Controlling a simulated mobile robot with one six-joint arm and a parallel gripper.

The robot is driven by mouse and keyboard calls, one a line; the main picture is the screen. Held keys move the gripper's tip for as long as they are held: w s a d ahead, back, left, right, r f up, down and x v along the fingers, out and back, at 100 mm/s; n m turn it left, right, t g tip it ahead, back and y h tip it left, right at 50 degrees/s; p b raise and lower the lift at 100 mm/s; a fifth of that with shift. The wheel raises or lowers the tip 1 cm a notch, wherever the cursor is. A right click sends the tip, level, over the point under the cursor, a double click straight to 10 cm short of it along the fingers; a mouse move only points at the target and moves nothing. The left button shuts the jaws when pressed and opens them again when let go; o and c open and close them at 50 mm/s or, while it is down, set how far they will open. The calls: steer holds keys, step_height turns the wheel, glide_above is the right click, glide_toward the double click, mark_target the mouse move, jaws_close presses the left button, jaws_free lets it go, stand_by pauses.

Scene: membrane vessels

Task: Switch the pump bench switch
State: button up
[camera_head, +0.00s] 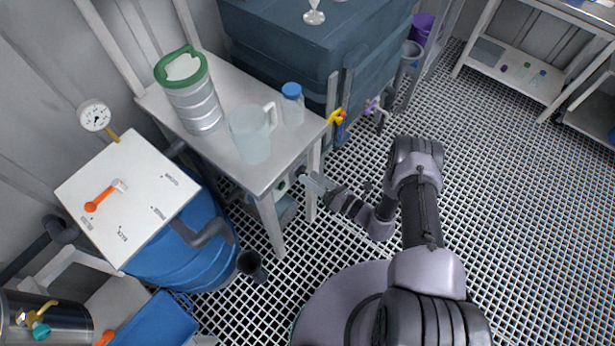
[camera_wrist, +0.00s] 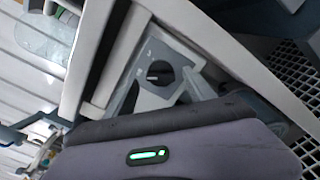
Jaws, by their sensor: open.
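I cannot tell whether a jaw touches the knob.
On the bench stand a clear jug (camera_head: 250,135), a blue-capped bottle (camera_head: 292,104) and a green-rimmed canister (camera_head: 195,95). A blue barrel (camera_head: 180,250) is at the left, with a black cup (camera_head: 252,265) on the floor beside it. The grated floor (camera_head: 520,200) at the right is clear.

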steer(key=shift+x, duration=1.15)
steer(key=c, duration=1.3)
steer(key=shift+m+b, duration=0.3)
steer(key=shift+b, duration=0.15)
steer(key=shift+w+d+m+b, duration=0.1)
steer(key=shift+m+b, duration=3)
steer(key=shift+m, duration=2.7)
